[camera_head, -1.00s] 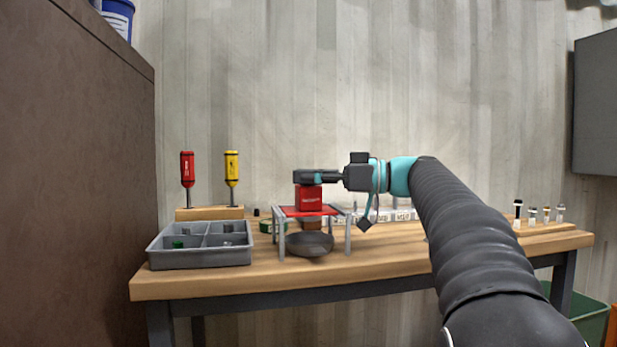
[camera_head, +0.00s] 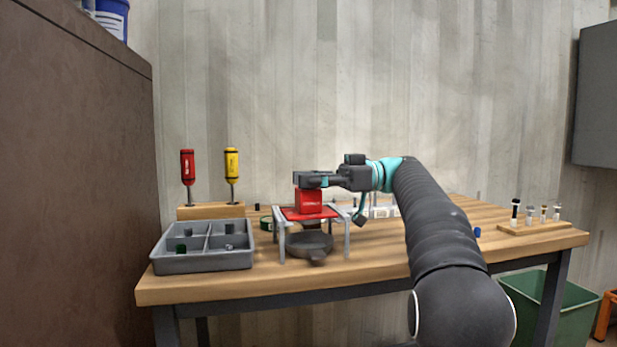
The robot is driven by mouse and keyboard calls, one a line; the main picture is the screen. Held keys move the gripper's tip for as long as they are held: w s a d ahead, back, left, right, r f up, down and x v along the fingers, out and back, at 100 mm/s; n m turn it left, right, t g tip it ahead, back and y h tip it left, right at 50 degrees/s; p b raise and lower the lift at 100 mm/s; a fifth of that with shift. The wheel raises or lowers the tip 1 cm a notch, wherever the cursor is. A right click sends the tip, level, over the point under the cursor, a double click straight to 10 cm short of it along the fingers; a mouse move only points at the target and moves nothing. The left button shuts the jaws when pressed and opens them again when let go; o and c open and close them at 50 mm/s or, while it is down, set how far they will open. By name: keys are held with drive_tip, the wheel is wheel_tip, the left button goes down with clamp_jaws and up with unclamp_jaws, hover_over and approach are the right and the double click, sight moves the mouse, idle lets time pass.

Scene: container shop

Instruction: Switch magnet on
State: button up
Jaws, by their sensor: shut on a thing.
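The magnet is a red block (camera_head: 309,202) with pale lettering on its front. It sits at the red top plate (camera_head: 290,213) of a small grey-legged stand on the wooden bench. My gripper (camera_head: 307,180) is shut on the upper part of the red block, reaching in from the right. Its fingers cover the block's top. A dark round dish (camera_head: 309,244) is under the stand, with a small brown piece (camera_head: 317,259) at its front edge. Whether the block touches the plate, and its switch state, I cannot tell.
A grey divided tray (camera_head: 203,262) stands to the left, with small parts inside. Behind it a wooden holder (camera_head: 211,211) bears a red screwdriver (camera_head: 187,166) and a yellow one (camera_head: 232,164). A rack of vials (camera_head: 541,226) stands at the right. The bench's right-middle is mostly clear.

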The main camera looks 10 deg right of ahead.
drive_tip(key=o, duration=1.2)
drive_tip(key=shift+f+t+b, duration=0.1)
drive_tip(key=shift+t+b, duration=0.2)
